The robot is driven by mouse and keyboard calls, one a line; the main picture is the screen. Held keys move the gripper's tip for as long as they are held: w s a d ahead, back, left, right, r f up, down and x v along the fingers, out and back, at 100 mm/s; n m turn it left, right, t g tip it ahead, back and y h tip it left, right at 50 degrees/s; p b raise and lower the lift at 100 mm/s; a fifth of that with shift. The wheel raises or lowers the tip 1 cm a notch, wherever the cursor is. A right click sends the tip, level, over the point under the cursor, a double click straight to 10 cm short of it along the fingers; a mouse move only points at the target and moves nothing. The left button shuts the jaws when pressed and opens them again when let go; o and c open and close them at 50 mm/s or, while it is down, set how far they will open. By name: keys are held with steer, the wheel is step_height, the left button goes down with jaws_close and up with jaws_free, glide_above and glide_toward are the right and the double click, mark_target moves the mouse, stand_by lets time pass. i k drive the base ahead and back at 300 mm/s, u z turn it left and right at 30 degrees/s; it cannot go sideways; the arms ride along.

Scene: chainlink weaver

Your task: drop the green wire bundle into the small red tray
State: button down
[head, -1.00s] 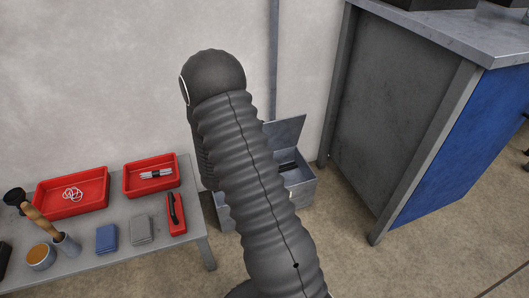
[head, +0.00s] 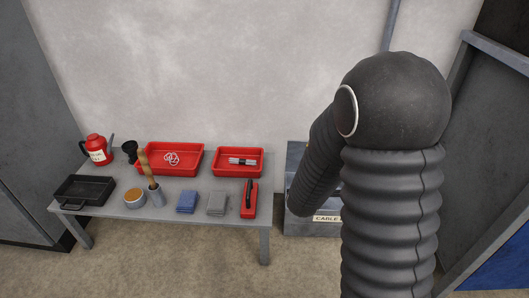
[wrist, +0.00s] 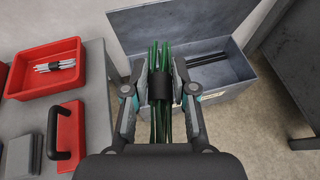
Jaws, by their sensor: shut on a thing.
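In the wrist view my gripper (wrist: 162,92) is shut on the green wire bundle (wrist: 161,55), a set of thin green strands with a dark band around the middle. It holds the bundle in front of the open grey box. The small red tray (head: 238,173) stands at the back right of the grey table and holds a few pale rods. The tray also shows at the upper left of the wrist view (wrist: 45,88), left of my gripper and apart from it. In the head view my arm hides the gripper and bundle.
The grey box (wrist: 225,98) stands on the floor right of the table (head: 180,208), lid open, with dark rods inside. A larger red tray (head: 190,160) holds white loops. A red block with a black handle (head: 249,200) and folded cloths (head: 187,202) lie in front.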

mark_target(244, 159)
steer(key=z, duration=0.4)
steer(key=k, duration=0.9)
steer(key=u, duration=0.4)
steer(key=i, duration=0.7)
steer(key=u, duration=1.1)
steer(key=i, duration=1.3)
steer(key=u, duration=0.05)
